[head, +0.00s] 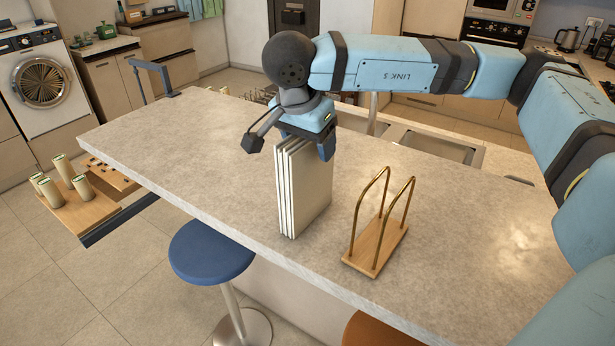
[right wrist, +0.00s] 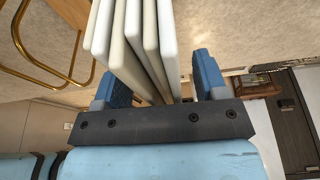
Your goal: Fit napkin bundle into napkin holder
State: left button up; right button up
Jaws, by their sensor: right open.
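The napkin bundle (head: 305,190) is several white upright panels standing on the counter, left of the holder. It also shows in the right wrist view (right wrist: 140,45), where its panels fan slightly. The napkin holder (head: 378,243) has a wooden base and two brass hoops and stands empty. Part of its brass shows at the left of the right wrist view (right wrist: 38,42). My right gripper (head: 306,136) is at the bundle's top edge, pointing down. Its open blue fingers lie on either side of the panels in the right wrist view (right wrist: 160,88). My left gripper is out of view.
The stone counter (head: 200,135) is clear left of the bundle and around the holder. A sink (head: 435,146) lies behind. A wooden board (head: 88,212) with several cups is at the far left. A blue stool (head: 210,250) stands in front of the counter.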

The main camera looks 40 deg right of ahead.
jog(key=shift+f+b, duration=0.2)
jog(key=shift+b, duration=0.15)
jog(key=shift+c, duration=0.2)
grip_shut()
jog(key=shift+r, duration=0.1)
